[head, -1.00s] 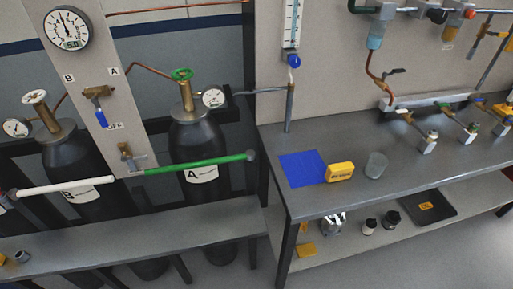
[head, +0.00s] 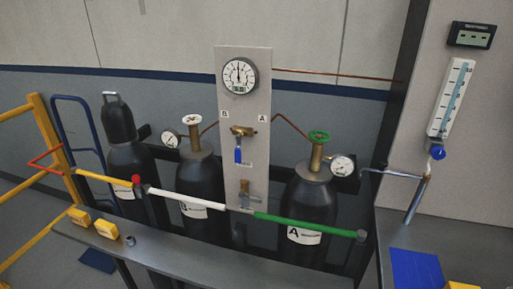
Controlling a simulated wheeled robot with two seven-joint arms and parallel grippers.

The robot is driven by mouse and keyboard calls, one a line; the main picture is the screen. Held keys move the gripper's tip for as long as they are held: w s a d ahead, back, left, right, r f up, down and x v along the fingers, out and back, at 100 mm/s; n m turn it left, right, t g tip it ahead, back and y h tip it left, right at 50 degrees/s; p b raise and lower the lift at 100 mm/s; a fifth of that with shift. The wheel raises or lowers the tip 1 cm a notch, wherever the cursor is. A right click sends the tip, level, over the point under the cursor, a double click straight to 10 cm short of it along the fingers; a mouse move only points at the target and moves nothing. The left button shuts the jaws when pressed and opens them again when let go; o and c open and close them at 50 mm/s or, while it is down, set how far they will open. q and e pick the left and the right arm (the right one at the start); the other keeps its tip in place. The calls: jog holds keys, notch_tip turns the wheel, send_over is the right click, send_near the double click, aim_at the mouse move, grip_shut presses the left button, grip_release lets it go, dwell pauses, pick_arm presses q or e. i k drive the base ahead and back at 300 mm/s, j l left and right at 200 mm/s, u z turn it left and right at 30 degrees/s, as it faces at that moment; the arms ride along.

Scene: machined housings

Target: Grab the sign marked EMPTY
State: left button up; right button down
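Two small yellow blocks, which look like signs, sit near the left end of the low grey bench: one at the far left (head: 78,216) and one just right of it (head: 106,228). A third yellow block (head: 462,285) is cut off by the bottom edge at the right, beside a blue mat (head: 417,270). Their lettering is too small or hidden, so I cannot tell which one is marked EMPTY. Neither of my grippers shows in the head view.
The low bench (head: 230,262) runs in front of gas cylinders A (head: 308,205), B (head: 203,180) and a third dark one (head: 128,160). Coloured bars cross in front of them. A small metal cylinder (head: 130,240) stands by the yellow blocks. A yellow railing (head: 50,135) is at left.

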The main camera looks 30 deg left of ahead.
aim_at(110, 230)
jog(key=u, duration=2.2)
